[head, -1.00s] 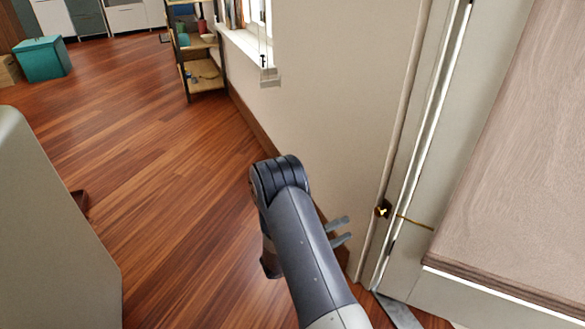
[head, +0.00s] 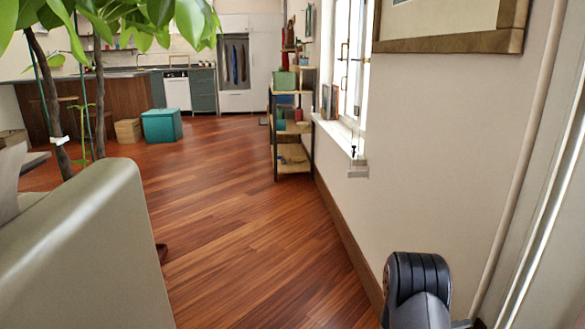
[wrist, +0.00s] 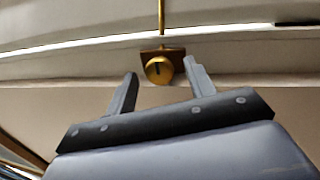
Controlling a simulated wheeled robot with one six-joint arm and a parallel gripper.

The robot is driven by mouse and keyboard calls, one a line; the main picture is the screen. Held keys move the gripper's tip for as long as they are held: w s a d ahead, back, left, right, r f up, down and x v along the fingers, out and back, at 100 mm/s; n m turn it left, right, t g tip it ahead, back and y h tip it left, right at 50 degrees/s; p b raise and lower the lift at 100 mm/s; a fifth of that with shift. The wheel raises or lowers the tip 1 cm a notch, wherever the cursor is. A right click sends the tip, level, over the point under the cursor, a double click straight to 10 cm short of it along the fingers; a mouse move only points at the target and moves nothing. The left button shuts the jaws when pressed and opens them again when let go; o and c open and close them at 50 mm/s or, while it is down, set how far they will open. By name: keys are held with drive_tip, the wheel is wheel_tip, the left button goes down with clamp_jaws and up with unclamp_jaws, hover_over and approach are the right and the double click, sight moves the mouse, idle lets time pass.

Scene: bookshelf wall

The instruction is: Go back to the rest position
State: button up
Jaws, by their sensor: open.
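My gripper (wrist: 159,68) is open in the wrist view, its two grey fingers spread apart and nothing held between them. A brass knob or lock (wrist: 159,70) on the wall or door trim shows in the gap between the fingertips, beyond them; how far off it is I cannot tell.
The right wall with a window (head: 352,75) and a framed picture (head: 455,38) is close to my arm. A grey sofa or chair back (head: 95,250) stands at the left. A shelf (head: 292,168) and a teal box (head: 161,126) stand further back. Open wooden floor (head: 240,240) lies between.

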drive_tip(key=w+p+v, duration=0.1)
drive_tip(key=p+v, duration=0.2)
drive_tip(key=v, duration=0.8)
drive_tip(key=d+r+n+t+y+p, duration=0.1)
drive_tip(key=d+n, duration=0.4)
drive_tip(key=n, duration=0.5)
drive_tip(key=d+r+n+t+y+p, duration=0.1)
drive_tip(key=d+n+p, duration=0.3)
drive_tip(key=n, duration=0.6)
drive_tip(key=shift+s+d+r+t+y, duration=0.25)
drive_tip(key=shift+s+d+t+y, duration=0.05)
drive_tip(key=shift+s+d+t, duration=0.1)
idle(0.4)
